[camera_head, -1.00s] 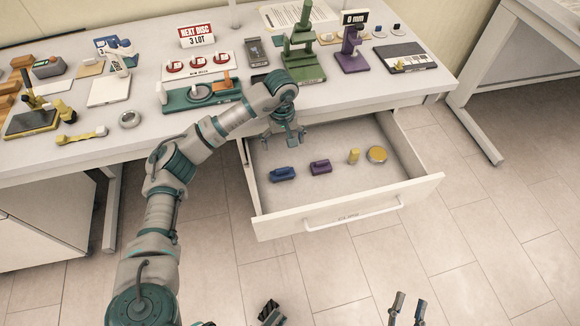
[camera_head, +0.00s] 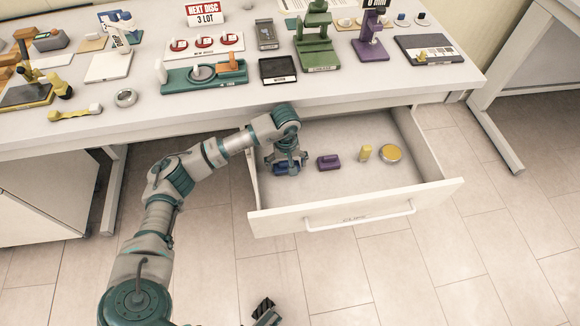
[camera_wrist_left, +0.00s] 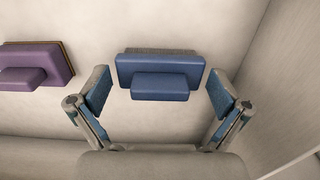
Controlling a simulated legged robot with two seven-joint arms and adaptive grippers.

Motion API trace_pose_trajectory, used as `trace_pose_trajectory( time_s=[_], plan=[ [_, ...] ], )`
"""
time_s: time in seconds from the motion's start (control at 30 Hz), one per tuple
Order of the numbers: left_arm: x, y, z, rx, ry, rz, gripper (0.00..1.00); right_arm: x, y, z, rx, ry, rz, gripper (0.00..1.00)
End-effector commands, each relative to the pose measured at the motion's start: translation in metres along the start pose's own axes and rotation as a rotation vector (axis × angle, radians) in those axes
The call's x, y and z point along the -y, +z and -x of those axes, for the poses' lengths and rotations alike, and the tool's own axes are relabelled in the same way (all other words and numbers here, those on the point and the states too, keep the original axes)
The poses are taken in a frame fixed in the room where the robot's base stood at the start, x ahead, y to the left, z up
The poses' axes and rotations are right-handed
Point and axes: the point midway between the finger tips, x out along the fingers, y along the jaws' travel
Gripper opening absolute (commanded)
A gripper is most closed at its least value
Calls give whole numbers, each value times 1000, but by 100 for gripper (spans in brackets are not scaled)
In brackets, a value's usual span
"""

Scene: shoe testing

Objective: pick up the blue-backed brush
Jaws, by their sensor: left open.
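The blue-backed brush (camera_wrist_left: 160,76) lies in the open drawer. In the left wrist view it sits between the two spread fingers of my left gripper (camera_wrist_left: 157,94), with a gap on each side. In the head view the brush (camera_head: 288,169) is partly hidden by the left gripper (camera_head: 287,160), which is over it at the drawer's left side. The left gripper is open and empty. My right gripper (camera_head: 265,310) shows only in part at the bottom edge of the head view, and its jaws are not clear.
A purple-backed brush (camera_head: 329,162) lies right of the blue one, with a yellow piece (camera_head: 364,152) and a round yellow tin (camera_head: 391,153) further right. The drawer's left wall is close to the gripper. The drawer front (camera_head: 360,208) stands nearest me. The tabletop above holds several fixtures.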

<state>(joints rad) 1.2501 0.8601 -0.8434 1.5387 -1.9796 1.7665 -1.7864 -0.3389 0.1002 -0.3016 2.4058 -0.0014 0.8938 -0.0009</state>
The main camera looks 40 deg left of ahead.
Motion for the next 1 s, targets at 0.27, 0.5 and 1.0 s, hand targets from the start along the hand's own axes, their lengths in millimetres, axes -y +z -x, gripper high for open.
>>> trace_pose_trajectory(
  time_s=[0.27,0.5,1.0],
  plan=[
    [0,0,-8,-2,2,0,100,-1,1,0,-6,-1,0,40],
    [0,0,-8,-1,1,0,55,-1,6,-1,-1,-1,1,40],
    [0,0,6,-3,3,0,52,0,1,-6,-5,-3,1,40]
  ],
)
